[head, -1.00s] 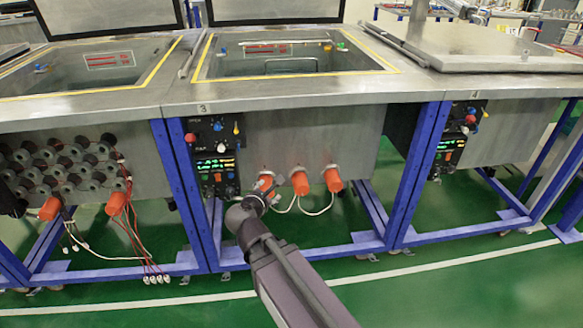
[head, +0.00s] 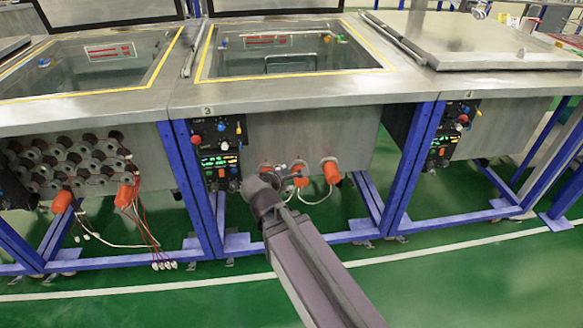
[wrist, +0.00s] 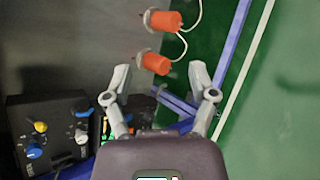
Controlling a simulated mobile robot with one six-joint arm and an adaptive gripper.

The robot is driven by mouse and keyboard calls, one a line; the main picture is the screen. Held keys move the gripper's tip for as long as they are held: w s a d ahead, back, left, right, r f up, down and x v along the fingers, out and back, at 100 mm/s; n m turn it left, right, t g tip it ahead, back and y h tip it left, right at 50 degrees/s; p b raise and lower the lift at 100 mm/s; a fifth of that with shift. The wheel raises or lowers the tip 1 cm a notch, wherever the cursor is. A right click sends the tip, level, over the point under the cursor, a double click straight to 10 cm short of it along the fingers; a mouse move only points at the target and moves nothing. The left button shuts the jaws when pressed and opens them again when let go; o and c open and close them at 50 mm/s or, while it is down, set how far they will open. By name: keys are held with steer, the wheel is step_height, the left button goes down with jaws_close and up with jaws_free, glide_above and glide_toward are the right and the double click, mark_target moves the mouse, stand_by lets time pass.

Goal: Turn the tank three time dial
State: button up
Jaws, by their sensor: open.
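The tank three control panel (head: 218,152) is on the tank front, beside a blue post, under the number 3. It has red and blue knobs above, a lit green display (head: 218,161) and small dark dials (head: 222,182) below. I cannot tell which is the time dial. My gripper (head: 290,174) is right of the panel, in front of the orange cylinders, apart from the panel. In the wrist view my gripper (wrist: 160,75) has its fingers spread with nothing between them. A knobbed panel (wrist: 50,135) lies at lower left there; its lit display is partly hidden by my gripper body.
Orange cylinders (head: 331,172) with white cables stick out under the tank, close to my gripper. A blue post (head: 199,195) stands left of the panel, and another post (head: 415,165) stands to the right. The tank four panel (head: 452,135) is farther right. Green floor lies below.

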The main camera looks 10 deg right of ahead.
steer(key=shift+s+d+r+m+g+p, duration=0.35)
steer(key=shift+r+m+p, duration=0.2)
steer(key=shift+p, duration=0.2)
steer(key=shift+s+d+r+m+g+p, duration=0.1)
steer(key=shift+d+r+m+g+p, duration=0.15)
steer(key=shift+d+r+m+p, duration=0.35)
steer(key=shift+a, duration=0.15)
steer(key=shift+f, duration=0.1)
steer(key=s+d+f+m+g+y, duration=0.5)
steer(key=s+f+m+g+y, duration=0.4)
steer(key=m, duration=0.7)
step_height(320, 180, up, 21)
steer(key=h+p, duration=0.2)
steer(key=p, duration=1.7)
steer(key=shift+s+t+p, duration=0.3)
steer(key=shift+s+t, duration=0.05)
steer(key=shift+t, duration=0.05)
steer(key=shift+a+r, duration=0.1)
